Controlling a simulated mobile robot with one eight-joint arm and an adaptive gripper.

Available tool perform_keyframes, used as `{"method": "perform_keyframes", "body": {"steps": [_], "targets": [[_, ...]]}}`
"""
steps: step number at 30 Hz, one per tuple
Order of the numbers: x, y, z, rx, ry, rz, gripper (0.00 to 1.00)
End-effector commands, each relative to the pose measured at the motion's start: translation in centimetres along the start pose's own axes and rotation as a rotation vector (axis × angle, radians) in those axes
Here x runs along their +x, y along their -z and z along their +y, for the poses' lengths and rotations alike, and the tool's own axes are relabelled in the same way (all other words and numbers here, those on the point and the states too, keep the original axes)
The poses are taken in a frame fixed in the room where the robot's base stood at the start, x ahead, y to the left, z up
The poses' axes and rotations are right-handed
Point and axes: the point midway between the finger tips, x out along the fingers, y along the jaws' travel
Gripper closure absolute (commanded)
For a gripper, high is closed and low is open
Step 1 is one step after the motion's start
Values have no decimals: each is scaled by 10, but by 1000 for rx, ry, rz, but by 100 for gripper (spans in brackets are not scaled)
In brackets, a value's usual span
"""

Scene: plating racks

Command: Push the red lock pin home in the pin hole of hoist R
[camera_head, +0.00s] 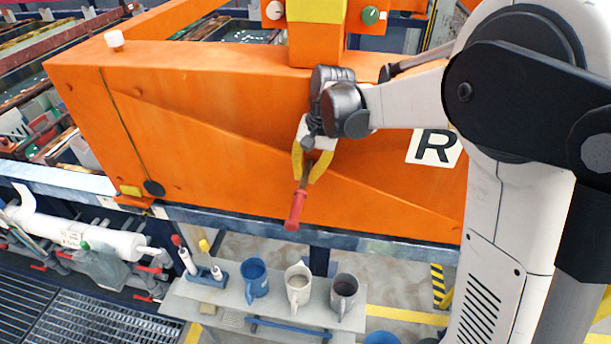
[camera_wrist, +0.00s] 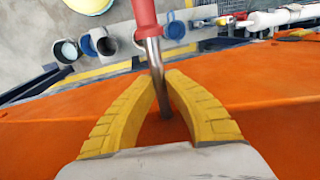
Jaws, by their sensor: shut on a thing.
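The red lock pin has a red handle (camera_head: 295,208) and a bare metal shaft. In the wrist view the handle (camera_wrist: 145,14) is at the top and the shaft (camera_wrist: 154,52) runs down between my fingers. My gripper (camera_head: 312,166), with yellow fingers, is shut on the shaft, and its fingertips (camera_wrist: 160,78) flank it in the wrist view. Hoist R is the large orange beam (camera_head: 220,110) with a white R plate (camera_head: 435,147). The pin lies in front of the beam's face, handle down. I cannot make out the pin hole or whether the shaft is in it.
Below the beam, a grey bench (camera_head: 225,316) holds a blue mug (camera_head: 255,278), a white mug (camera_head: 298,286), a dark mug (camera_head: 343,292) and a blue holder (camera_head: 205,275). A black disc (camera_head: 153,188) hangs on a cord at the beam's left. A white pipe (camera_head: 85,234) runs lower left.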

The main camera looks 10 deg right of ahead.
Motion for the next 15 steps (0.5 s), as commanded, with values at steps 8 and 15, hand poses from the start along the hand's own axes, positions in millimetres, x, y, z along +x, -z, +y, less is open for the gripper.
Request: {"method": "perform_keyframes", "body": {"steps": [8, 15], "targets": [[0, 7, 0, 1, 0, 0, 100], [-1, 10, 0, 1, 0, 0, 67]]}}
